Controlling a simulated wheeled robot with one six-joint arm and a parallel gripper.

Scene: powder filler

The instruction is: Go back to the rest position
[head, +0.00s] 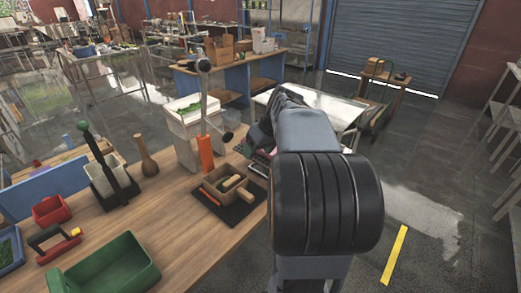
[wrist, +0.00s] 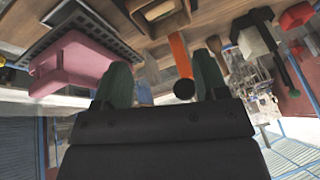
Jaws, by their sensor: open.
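My gripper (wrist: 162,72) shows in the wrist view, its two dark green fingers spread apart with nothing gripped. An orange upright piece (wrist: 181,54) and a dark round knob (wrist: 184,88) appear in the gap, seemingly beyond the fingertips. The orange piece (head: 206,155) stands on the wooden table there, beside a lever with a round end (head: 203,66). A pink block-like thing (wrist: 78,62) is left of the fingers in the wrist view, which is upside down.
The wooden table (head: 165,215) holds a small wooden tray (head: 219,198), a green bin (head: 112,268), a red bin (head: 50,209), a dark-handled tool (head: 101,155) and a wooden pestle-like tool (head: 146,158). A white-topped table (head: 330,107) stands behind my arm. Open floor lies at right.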

